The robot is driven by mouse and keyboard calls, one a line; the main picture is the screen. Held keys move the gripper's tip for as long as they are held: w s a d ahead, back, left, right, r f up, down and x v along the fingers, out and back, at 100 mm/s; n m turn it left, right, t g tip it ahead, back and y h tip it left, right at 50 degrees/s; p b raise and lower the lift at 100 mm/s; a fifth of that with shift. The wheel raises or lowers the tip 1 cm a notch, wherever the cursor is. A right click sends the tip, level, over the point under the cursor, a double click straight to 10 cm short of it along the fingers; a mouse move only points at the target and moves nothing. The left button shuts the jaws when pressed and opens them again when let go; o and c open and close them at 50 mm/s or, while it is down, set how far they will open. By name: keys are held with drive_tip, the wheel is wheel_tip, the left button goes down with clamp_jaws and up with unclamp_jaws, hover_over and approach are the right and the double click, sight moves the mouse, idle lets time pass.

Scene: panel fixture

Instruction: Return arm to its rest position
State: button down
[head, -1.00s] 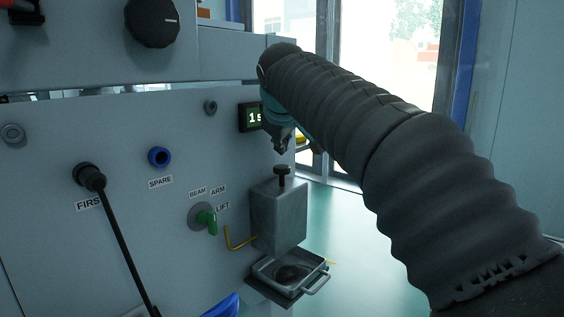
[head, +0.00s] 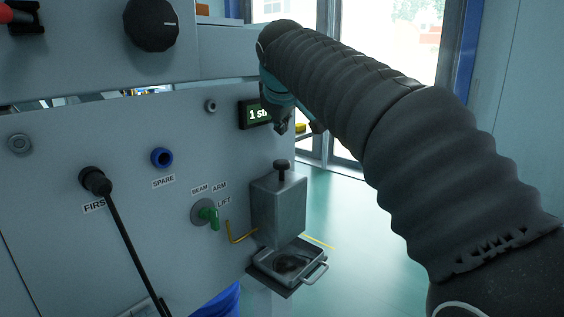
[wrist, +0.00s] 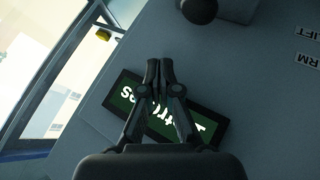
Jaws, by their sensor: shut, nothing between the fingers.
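My gripper (head: 281,127) is at the end of my dark, ribbed arm, in front of the panel's right edge in the head view. Its fingers are shut and empty in the wrist view (wrist: 159,78). The fingers hang above the plunger knob (head: 281,165) of the grey box, apart from it. A small display (head: 254,114) with lit text is just left of the gripper in the head view. It also shows behind the fingers in the wrist view (wrist: 124,98), partly hidden by them.
The grey panel (head: 110,250) carries a green lever (head: 209,217), a blue SPARE socket (head: 161,157) and a black plug with cable (head: 96,181). A grey box (head: 278,210) with a tray (head: 289,262) below juts out. Open floor (head: 360,240) lies to the right.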

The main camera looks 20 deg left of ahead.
drive_tip(key=s+d+f+m+h, duration=0.1)
drive_tip(key=s+d+f+m, duration=0.15)
drive_tip(key=d, duration=0.55)
drive_tip(key=s+d+f+m+g, duration=0.1)
drive_tip(key=s+d+f, duration=0.25)
drive_tip(key=d, duration=0.35)
drive_tip(key=s+d+f+m+h, duration=0.1)
drive_tip(key=s+d+f+m, duration=0.15)
drive_tip(key=d, duration=0.55)
drive_tip(key=s+d+f+m+g, duration=0.1)
drive_tip(key=s+d+f+m, duration=0.2)
drive_tip(key=s+d+f, duration=0.3)
drive_tip(key=s+d+f+m+g+h, duration=0.1)
drive_tip(key=s+d+f+m, duration=0.2)
drive_tip(key=s+d+f, duration=0.4)
drive_tip(key=s+f, duration=0.6)
drive_tip(key=s, duration=0.2)
drive_tip(key=shift+d+m, duration=0.25)
drive_tip(key=shift+m, duration=0.15)
